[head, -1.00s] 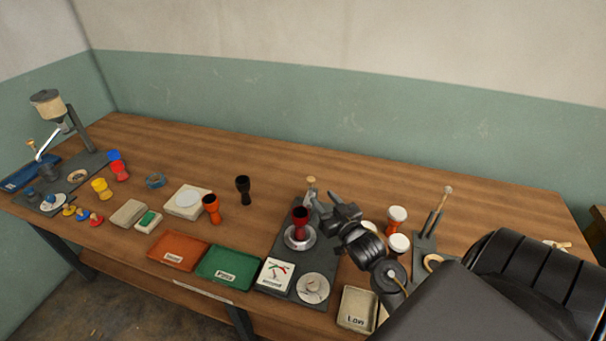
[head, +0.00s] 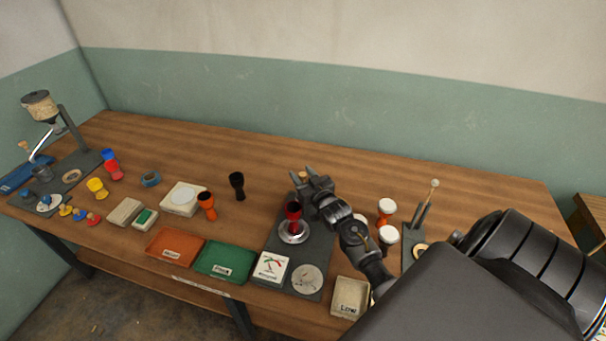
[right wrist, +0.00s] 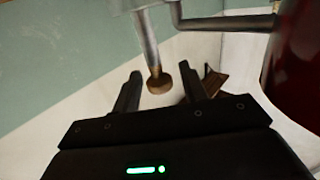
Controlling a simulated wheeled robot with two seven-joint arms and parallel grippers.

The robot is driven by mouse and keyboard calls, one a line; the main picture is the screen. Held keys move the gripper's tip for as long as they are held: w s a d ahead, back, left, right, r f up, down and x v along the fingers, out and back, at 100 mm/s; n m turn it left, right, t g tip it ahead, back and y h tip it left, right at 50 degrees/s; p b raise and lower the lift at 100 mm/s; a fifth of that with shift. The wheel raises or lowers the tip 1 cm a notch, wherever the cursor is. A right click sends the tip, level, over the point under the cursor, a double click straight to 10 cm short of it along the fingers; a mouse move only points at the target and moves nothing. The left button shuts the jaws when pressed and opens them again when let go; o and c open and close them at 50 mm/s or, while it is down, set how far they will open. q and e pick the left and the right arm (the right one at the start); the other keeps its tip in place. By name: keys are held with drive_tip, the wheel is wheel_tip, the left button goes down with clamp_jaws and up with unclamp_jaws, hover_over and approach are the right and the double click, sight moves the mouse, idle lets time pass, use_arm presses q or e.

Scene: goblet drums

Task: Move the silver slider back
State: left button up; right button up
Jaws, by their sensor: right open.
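The red goblet drum (head: 293,212) stands on a round silver disc (head: 294,238) on the dark station plate (head: 318,242). Behind it is a wooden knob (head: 302,176), partly hidden by my right gripper (head: 300,172). In the right wrist view, the knob (right wrist: 158,85) sits on the end of a silver rod (right wrist: 147,40), between my open right fingers (right wrist: 161,86), with a gap on both sides. The dark red drum (right wrist: 299,70) fills that view's right edge. Which metal part is the silver slider is unclear, as the gripper covers much of it. My left gripper is not in view.
A dial (head: 271,267) is at the plate's front. Green (head: 225,262) and orange (head: 174,249) trays lie to the left. The table behind the station is clear.

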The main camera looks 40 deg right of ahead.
clamp_jaws()
drive_tip(key=w+d+b, duration=0.2)
drive_tip(key=d, duration=0.1)
drive_tip(key=shift+w+d, duration=0.2)
drive_tip(key=shift+d, duration=0.05)
drive_tip(key=shift+w+d, duration=0.2)
drive_tip(key=shift+d, duration=0.1)
drive_tip(key=shift+a+r, duration=0.1)
drive_tip(key=shift+r, duration=0.05)
drive_tip(key=shift+c, duration=1.7)
unclamp_jaws()
drive_tip(key=o, duration=0.3)
drive_tip(key=shift+o, duration=0.2)
drive_tip(key=shift+s, duration=0.1)
